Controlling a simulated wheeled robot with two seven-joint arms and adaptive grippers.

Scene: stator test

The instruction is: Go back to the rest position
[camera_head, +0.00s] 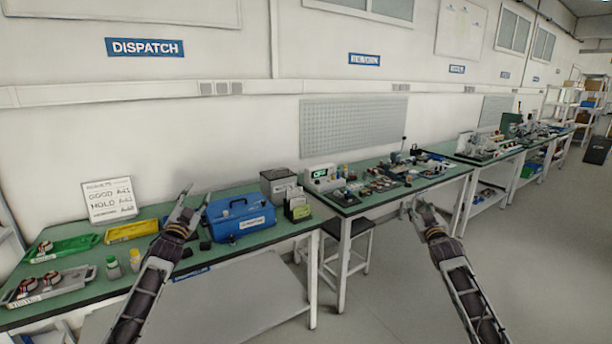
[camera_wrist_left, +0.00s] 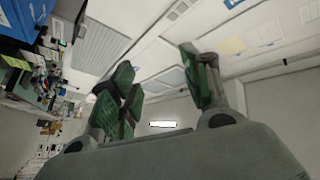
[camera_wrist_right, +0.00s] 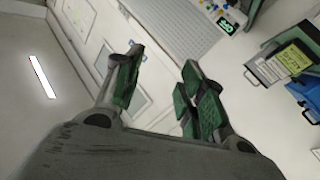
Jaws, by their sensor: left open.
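My left gripper (camera_head: 187,210) is raised in front of the dispatch bench, left of the blue toolbox (camera_head: 240,217). In the left wrist view its fingers (camera_wrist_left: 160,90) stand wide apart with nothing between them. My right gripper (camera_head: 422,208) is raised over the open floor, in front of the middle bench. In the right wrist view its fingers (camera_wrist_right: 160,92) stand apart and hold nothing. Both arms reach up from the bottom edge of the head view.
The dispatch bench (camera_head: 290,233) carries a green tray (camera_head: 62,248), a yellow tray (camera_head: 130,231), a grey tray (camera_head: 50,288), small bottles (camera_head: 113,267) and a results sign (camera_head: 109,200). A stool (camera_head: 350,240) stands between benches. The floor (camera_head: 540,240) at right is clear.

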